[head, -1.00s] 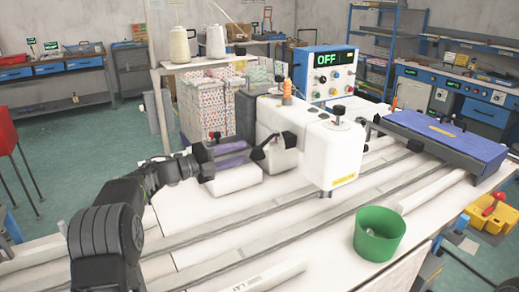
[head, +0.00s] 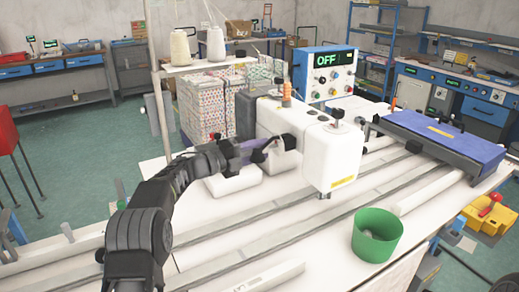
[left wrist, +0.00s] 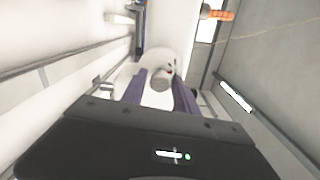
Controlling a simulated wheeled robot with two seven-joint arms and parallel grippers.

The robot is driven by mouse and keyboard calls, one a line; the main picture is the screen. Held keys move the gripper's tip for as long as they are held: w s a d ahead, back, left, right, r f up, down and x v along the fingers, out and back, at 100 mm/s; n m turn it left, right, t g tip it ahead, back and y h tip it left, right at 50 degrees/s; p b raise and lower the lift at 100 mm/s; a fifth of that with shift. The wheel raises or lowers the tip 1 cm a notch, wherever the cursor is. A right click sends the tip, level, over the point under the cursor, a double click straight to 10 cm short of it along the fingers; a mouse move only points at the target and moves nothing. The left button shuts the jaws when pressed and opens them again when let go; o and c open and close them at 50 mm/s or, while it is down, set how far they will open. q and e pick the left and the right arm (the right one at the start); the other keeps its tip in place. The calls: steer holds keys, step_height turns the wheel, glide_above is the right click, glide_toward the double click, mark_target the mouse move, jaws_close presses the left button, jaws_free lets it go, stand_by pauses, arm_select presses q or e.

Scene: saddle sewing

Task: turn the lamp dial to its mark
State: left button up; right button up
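My left gripper (head: 268,148) reaches in from the left and is beside the white sewing machine (head: 333,160), at the inner side of its body. In the left wrist view its two purple fingers (left wrist: 160,82) are apart, one on each side of a small grey knob (left wrist: 160,84) on a pale round base, which looks like the lamp dial. A small red spot shows by the knob; I cannot make out a mark clearly. The head view hides this knob behind the gripper and machine. My right gripper is not in view.
A control box (head: 325,75) with a green "OFF" display stands behind the machine. A green bin (head: 378,235) sits at the table's front right. A blue-topped unit (head: 445,137) lies across the rails at right. Thread cones (head: 215,43) stand on a shelf.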

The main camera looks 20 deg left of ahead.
arm_select(q)
steer(key=shift+c, duration=0.2)
jaws_close()
steer(key=shift+n, duration=0.3)
steer(key=shift+n+p, duration=2)
steer(key=shift+n, duration=1.4)
steer(key=shift+f, duration=0.1)
steer(key=shift+o, duration=0.2)
jaws_free()
